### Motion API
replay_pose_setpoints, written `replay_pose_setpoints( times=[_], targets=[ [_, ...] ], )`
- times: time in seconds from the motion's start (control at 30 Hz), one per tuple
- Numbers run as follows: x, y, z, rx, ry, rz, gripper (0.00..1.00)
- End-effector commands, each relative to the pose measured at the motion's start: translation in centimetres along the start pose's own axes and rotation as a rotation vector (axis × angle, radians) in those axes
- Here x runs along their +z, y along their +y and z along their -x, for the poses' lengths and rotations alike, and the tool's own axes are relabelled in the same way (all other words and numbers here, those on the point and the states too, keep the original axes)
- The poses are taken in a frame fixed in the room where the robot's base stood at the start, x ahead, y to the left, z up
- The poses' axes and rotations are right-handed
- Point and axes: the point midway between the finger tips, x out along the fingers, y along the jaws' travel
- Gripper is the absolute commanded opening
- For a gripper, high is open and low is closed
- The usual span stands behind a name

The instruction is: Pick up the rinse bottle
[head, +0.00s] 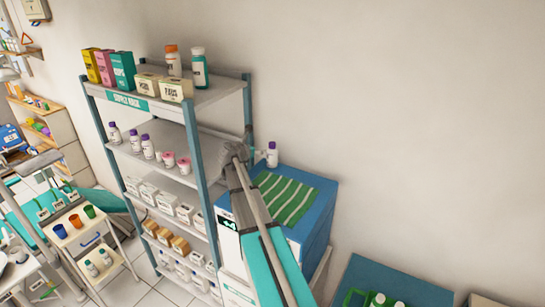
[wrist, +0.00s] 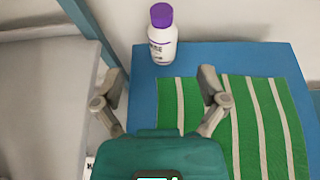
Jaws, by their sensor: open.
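A white bottle with a purple cap (wrist: 162,35) stands upright on the blue top (wrist: 146,92) of a cabinet, close to the wall. It also shows in the head view (head: 272,155), just right of my gripper's end (head: 252,150). In the wrist view my gripper (wrist: 160,84) is open, its two fingers spread wide, with nothing between them. The bottle is ahead of the fingertips, roughly centred between them and apart from both. I cannot read its label.
A green-and-white striped cloth (wrist: 265,125) covers much of the blue top. A shelf rack (head: 203,150) stands close on the left, with more purple-capped bottles (head: 147,147), boxes and jars. A blue table (head: 362,273) with green items is at lower right.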

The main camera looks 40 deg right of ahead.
Motion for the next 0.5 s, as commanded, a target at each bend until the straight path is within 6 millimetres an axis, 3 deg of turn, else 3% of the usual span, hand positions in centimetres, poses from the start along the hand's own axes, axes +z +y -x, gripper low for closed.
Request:
replay_pose_setpoints(
  times=[0.27, 0.5],
  targets=[
    [-0.1, 0.0, -1.9, -0.002, 0.001, -0.002, 0.92],
    [-0.2, 0.1, -5.5, -0.003, 0.001, -0.003, 0.92]
  ],
)
